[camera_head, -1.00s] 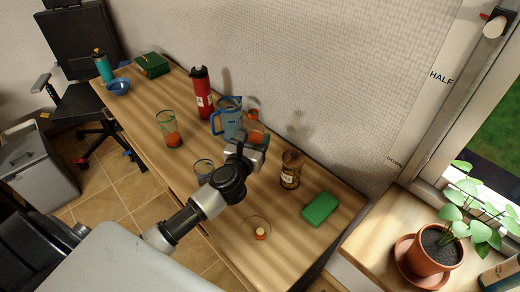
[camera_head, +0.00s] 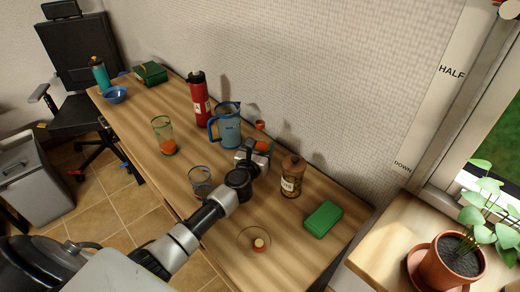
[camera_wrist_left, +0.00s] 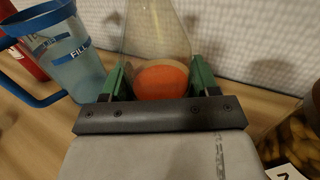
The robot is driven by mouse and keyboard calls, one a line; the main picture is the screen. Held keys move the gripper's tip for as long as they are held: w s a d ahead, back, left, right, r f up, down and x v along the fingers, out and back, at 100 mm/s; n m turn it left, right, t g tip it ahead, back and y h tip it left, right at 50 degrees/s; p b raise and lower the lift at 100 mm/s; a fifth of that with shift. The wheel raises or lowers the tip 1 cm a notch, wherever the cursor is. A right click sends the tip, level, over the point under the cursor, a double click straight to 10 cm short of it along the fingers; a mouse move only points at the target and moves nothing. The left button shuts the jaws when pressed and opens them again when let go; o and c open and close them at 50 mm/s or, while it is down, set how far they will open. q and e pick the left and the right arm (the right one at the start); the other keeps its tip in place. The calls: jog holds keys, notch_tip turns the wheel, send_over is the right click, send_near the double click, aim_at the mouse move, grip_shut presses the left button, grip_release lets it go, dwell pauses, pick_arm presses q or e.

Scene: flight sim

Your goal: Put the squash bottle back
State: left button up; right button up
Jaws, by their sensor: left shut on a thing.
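The squash bottle is a clear flask-shaped bottle with orange liquid in its bottom and an orange-red cap (camera_head: 260,125). My left gripper (camera_head: 254,151) is shut on it, right of the blue measuring jug (camera_head: 229,130). In the left wrist view the bottle (camera_wrist_left: 161,80) sits between the green fingers of my left gripper (camera_wrist_left: 158,88), upright or nearly so, with its top out of frame. Its lower part is hidden by the gripper, so I cannot tell whether it touches the desk (camera_head: 178,108). My right gripper is not in view.
The jug (camera_wrist_left: 78,62) stands close on the left. A brown jar (camera_head: 292,177) and green box (camera_head: 323,218) are on the right.

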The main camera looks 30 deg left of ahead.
pick_arm(q)
jog(key=shift+r, duration=0.1)
jog(key=shift+f, duration=0.2)
jog(key=o, duration=1.2)
jog(key=shift+r, duration=0.2)
jog(key=shift+s+d, duration=0.1)
jog(key=shift+s, duration=0.2)
jog(key=s, duration=0.3)
jog(key=s+d, duration=0.1)
jog(key=s, duration=0.7)
jog(key=shift+s+d+p, duration=0.2)
jog(key=shift+d+p, duration=0.05)
jog(key=shift+p, duration=0.05)
